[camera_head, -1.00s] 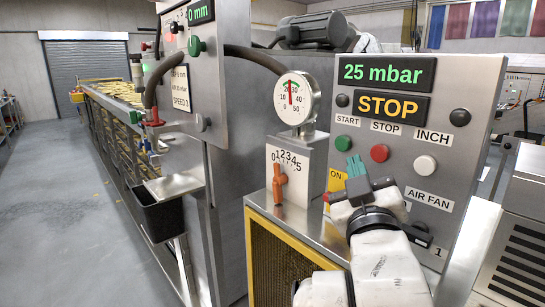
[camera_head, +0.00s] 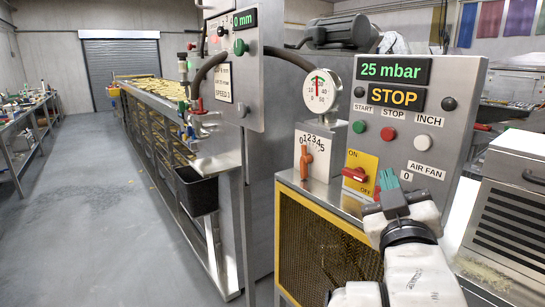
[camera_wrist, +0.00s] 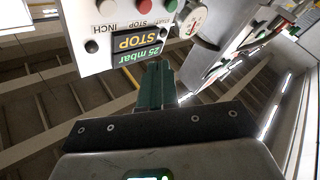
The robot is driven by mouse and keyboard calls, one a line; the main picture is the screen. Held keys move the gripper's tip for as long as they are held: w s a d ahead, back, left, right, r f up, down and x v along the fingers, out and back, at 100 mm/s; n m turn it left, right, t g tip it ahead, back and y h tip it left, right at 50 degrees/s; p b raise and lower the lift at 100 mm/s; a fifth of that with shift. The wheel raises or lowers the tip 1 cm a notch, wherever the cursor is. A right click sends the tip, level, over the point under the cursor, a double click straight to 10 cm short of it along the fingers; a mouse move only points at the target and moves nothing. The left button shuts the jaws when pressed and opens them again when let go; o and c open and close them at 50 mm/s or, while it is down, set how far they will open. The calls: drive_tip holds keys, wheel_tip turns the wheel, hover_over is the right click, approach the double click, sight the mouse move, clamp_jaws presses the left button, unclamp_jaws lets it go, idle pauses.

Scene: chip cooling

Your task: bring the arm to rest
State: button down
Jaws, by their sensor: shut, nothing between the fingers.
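My gripper (camera_head: 387,181) is at the lower right of the head view, in front of the control panel (camera_head: 478,80). Its green fingers are together and empty. In the wrist view the shut fingers (camera_wrist: 155,85) point towards the panel, which appears upside down. The panel carries a 25 mbar display (camera_head: 394,69), a STOP display (camera_head: 398,97), and green START (camera_head: 360,127), red STOP (camera_head: 388,133) and white INCH (camera_head: 423,142) buttons. A red ON/OFF switch (camera_head: 355,174) sits on a yellow plate beside the fingers. I cannot tell whether the fingers touch anything.
A dial gauge (camera_head: 320,91) stands above an orange lever (camera_head: 306,162) left of the panel. A yellow-framed mesh guard (camera_head: 320,245) is below. A louvred metal cabinet (camera_head: 510,205) stands close on the right. A black bin (camera_head: 197,190) hangs at left; the grey floor (camera_head: 90,240) is open.

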drive_tip(key=s+d+f+m+g, duration=0.1)
drive_tip(key=s+d+f+g, duration=0.25)
drive_tip(key=f, duration=0.65)
drive_tip(key=s+d+f+g+y, duration=0.1)
drive_tip(key=s+d+f+g, duration=0.2)
drive_tip(key=f, duration=0.8)
drive_tip(key=s+d+f+m+g, duration=0.15)
drive_tip(key=s+f+g, duration=0.3)
drive_tip(key=f, duration=0.55)
drive_tip(key=s+f+g+y, duration=0.1)
drive_tip(key=s+f+g, duration=0.3)
drive_tip(key=s+f, duration=0.4)
drive_tip(key=s+f+m+g+y, duration=0.1)
drive_tip(key=s+f+g, duration=0.3)
drive_tip(key=s, duration=1.3)
wheel_tip(320, 180, down, 4)
drive_tip(key=shift+a+r+y, duration=0.1)
drive_tip(key=shift+a+y, duration=0.15)
drive_tip(key=shift+y, duration=0.15)
drive_tip(key=c, duration=1.8)
unclamp_jaws()
drive_tip(key=shift+s, duration=0.1)
